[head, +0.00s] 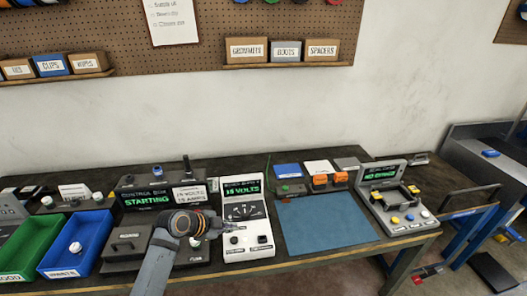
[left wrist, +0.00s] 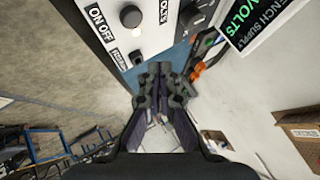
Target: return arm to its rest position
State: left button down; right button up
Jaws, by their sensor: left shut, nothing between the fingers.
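My right gripper is in neither view.
The control box (head: 150,197), reading STARTING, stands left of the supply. A blue bin (head: 62,270) and a green bin (head: 28,240) are at the far left. A blue mat (head: 325,222) lies bare to the right, before a grey tester (head: 395,197).

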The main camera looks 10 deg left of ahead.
pick_arm(q)
jog(key=s+a+f+n+g+y, duration=0.1)
jog(key=s+a+f+n+y, duration=0.1)
jog(key=s+n, duration=0.45)
jog(key=s+a+f+n+g+y, duration=0.1)
jog(key=s+a+f+n+y, duration=0.2)
jog(key=s, duration=0.7)
jog(key=s+a+n+g+y, duration=0.2)
jog(key=s+n, duration=0.4)
jog(key=s, duration=0.3)
notch_tip(320, 180, down, 28)
jog(key=s+a+g+b, duration=0.1)
jog(key=s+a, duration=0.2)
jog(key=s+f+g+b, duration=0.1)
jog(key=s+f, duration=1.5)
jog(key=s, duration=0.1)
jog(key=shift+s+a+f+n+h, duration=0.2)
jog(key=shift+s+a+n+h, duration=0.1)
jog(key=shift+s+a+n, duration=0.1)
